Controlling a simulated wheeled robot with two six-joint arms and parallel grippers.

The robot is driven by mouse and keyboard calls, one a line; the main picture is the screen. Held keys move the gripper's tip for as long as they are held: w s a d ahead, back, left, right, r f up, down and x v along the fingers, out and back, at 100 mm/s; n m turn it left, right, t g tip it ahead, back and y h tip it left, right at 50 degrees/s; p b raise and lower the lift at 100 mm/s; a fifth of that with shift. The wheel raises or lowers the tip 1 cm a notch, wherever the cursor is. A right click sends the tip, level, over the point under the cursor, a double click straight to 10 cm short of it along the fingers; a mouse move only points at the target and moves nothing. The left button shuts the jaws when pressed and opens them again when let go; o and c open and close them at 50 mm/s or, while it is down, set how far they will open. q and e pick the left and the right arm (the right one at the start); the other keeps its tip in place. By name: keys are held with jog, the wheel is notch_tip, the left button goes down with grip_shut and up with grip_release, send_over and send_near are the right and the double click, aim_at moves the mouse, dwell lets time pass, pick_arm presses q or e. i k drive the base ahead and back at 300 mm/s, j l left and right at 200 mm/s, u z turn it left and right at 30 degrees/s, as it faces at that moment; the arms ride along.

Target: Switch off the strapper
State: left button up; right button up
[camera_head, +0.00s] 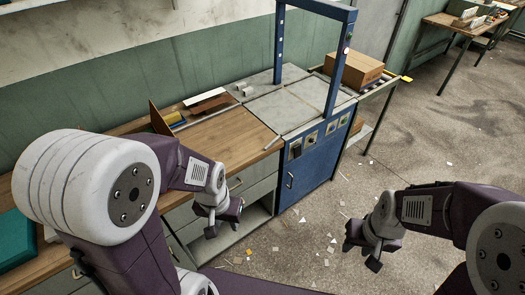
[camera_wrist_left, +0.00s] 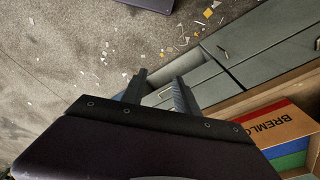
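The strapper (camera_head: 305,170) is a blue cabinet with a grey top and a blue arch (camera_head: 340,70) over it, at the middle of the head view. Its upper front carries a row of several small switches or dials (camera_head: 311,140); their settings are too small to read. Lit spots (camera_head: 347,50) show on the arch's right post. My left gripper (camera_head: 224,222) is open and empty, in front of the drawers left of the strapper and apart from it. Its two spread fingers show in the left wrist view (camera_wrist_left: 158,88). My right gripper (camera_head: 361,255) appears open and empty above the floor, right of the strapper.
A wooden worktop (camera_head: 225,140) with grey drawers adjoins the strapper's left side. A cardboard box (camera_head: 353,72) sits behind the arch on a conveyor. A lettered box (camera_wrist_left: 278,127) shows in the left wrist view. The floor (camera_head: 295,245) in front is open, with scattered scraps.

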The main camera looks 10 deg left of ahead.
aim_at(297, 149)
jog(key=i+j+z, duration=0.1)
jog(key=i+z, duration=0.15)
jog(key=i, duration=0.15)
jog(key=i+j+z, duration=0.2)
jog(key=i, duration=0.15)
jog(key=i+j+z, duration=0.25)
jog(key=i+l, duration=0.05)
jog(key=i, duration=0.05)
